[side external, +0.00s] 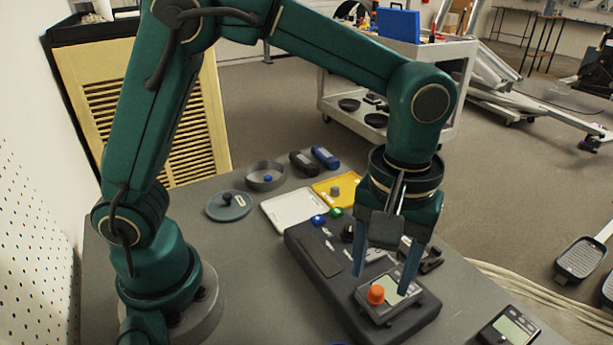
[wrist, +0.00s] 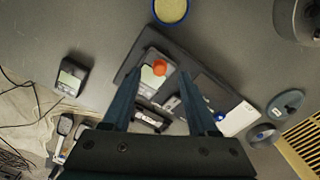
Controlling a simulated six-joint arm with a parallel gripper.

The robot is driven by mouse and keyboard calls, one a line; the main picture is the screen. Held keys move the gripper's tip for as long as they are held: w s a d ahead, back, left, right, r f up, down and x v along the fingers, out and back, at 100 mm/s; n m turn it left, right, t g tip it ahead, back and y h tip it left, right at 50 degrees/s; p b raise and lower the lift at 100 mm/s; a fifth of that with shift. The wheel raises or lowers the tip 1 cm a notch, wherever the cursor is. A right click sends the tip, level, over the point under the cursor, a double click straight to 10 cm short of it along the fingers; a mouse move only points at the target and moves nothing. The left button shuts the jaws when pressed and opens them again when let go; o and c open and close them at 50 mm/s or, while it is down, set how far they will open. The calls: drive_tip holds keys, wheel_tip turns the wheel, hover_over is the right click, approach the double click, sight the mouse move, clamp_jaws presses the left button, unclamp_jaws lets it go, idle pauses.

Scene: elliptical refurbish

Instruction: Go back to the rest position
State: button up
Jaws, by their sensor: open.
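My gripper (side external: 386,272) is open, its two blue fingers apart and pointing down. It is above the right part of a dark console (side external: 325,272), close to a small device with a screen (side external: 403,290) that bears an orange knob (side external: 376,294). In the wrist view the fingers (wrist: 155,96) are spread wide, and the orange knob (wrist: 159,68) on the device (wrist: 150,80) shows between and beyond them. Nothing shows between the fingertips as held. Whether a finger touches the device cannot be told.
A white tray (side external: 294,206), a yellow tray (side external: 337,189), a grey bowl (side external: 265,176) and a round lid (side external: 228,205) lie behind the console. A second screen device (side external: 508,327) is at the front right. A cart (side external: 455,100) stands beyond the table.

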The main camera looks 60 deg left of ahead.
drive_tip(key=shift+r, duration=0.65)
drive_tip(key=shift+w+a+r, duration=0.1)
drive_tip(key=shift+a, duration=0.05)
drive_tip(key=s+a+r+t, duration=0.5)
drive_tip(key=a+r, duration=0.2)
drive_tip(key=a, duration=0.4)
drive_tip(key=s+f+m, duration=0.1)
drive_tip(key=m, duration=0.1)
drive_tip(key=s+a+f+m, duration=0.1)
drive_tip(key=m, duration=0.1)
drive_tip(key=s+f+m, duration=0.1)
drive_tip(key=m, duration=0.1)
drive_tip(key=shift+s+a+t, duration=0.2)
drive_tip(key=shift+s+t, duration=0.1)
drive_tip(key=shift+s, duration=0.05)
